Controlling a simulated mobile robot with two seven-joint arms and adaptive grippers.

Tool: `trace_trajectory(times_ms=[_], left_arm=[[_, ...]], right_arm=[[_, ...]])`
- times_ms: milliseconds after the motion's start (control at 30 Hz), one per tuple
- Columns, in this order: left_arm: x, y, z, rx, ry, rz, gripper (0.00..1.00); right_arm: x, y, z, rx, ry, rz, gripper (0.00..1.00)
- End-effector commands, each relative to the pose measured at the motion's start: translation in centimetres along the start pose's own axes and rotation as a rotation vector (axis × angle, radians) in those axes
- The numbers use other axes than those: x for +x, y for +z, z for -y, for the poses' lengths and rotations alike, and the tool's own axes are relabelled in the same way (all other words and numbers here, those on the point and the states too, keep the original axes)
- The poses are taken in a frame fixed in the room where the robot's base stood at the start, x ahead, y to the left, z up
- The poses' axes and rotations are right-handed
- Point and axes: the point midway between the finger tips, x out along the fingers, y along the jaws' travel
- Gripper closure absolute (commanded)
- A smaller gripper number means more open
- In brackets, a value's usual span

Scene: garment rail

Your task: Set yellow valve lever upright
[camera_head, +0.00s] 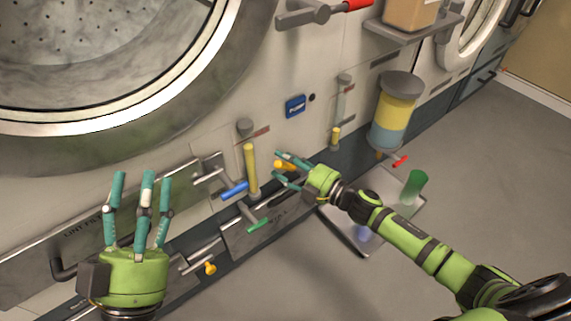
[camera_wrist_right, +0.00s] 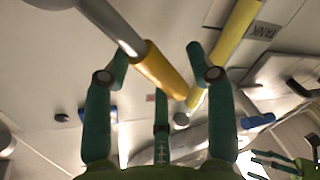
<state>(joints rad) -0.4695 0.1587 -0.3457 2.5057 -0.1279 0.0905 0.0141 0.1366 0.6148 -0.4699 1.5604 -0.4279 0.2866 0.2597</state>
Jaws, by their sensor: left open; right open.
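A yellow-orange lever grip (camera_head: 283,164) shows at the low panel, partly hidden by my right gripper (camera_head: 287,168). In the right wrist view, the yellow grip (camera_wrist_right: 165,75) sits on the end of a grey rod (camera_wrist_right: 112,25) that slants from upper left. It lies between the spread teal fingers of my right gripper (camera_wrist_right: 157,75), which is open. I cannot tell whether a finger touches it. My left gripper (camera_head: 144,185) is open and empty, fingers pointing up, in front of the panel at the left, away from this lever.
A yellow upright pipe (camera_head: 251,168) stands just left of my right gripper. Blue (camera_head: 235,190) and green (camera_head: 258,225) handles sit close below it. A yellow-blue jar (camera_head: 394,110) with a red-handled tap and a tray (camera_head: 345,230) are to the right. Floor at right is clear.

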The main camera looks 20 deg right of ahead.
Motion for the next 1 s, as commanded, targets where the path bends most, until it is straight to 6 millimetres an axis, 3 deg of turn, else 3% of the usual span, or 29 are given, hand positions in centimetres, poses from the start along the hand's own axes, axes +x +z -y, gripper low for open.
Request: trace_trajectory(times_ms=[300, 333, 467, 767, 1000], left_arm=[[0.0, -0.5, -0.1, 0.0, 0.003, -0.024, 0.44], [0.0, -0.5, -0.1, 0.0, 0.003, -0.024, 0.44], [0.0, -0.5, -0.1, 0.0, 0.003, -0.023, 0.44], [0.1, -0.4, -0.1, 0.0, 0.002, -0.013, 0.44], [-0.2, 3.1, 0.8, 0.0, -0.019, 0.171, 0.44]], right_arm=[[0.3, 0.0, 0.0, -0.001, 0.0, 0.002, 0.44], [0.3, 0.0, 0.0, -0.001, 0.0, 0.002, 0.48], [0.3, 0.0, 0.0, -0.001, 0.0, 0.001, 1.0], [0.2, 0.0, -0.1, 0.011, 0.002, -0.001, 1.0], [0.0, 0.0, -1.1, 0.104, 0.02, -0.019, 1.0]])
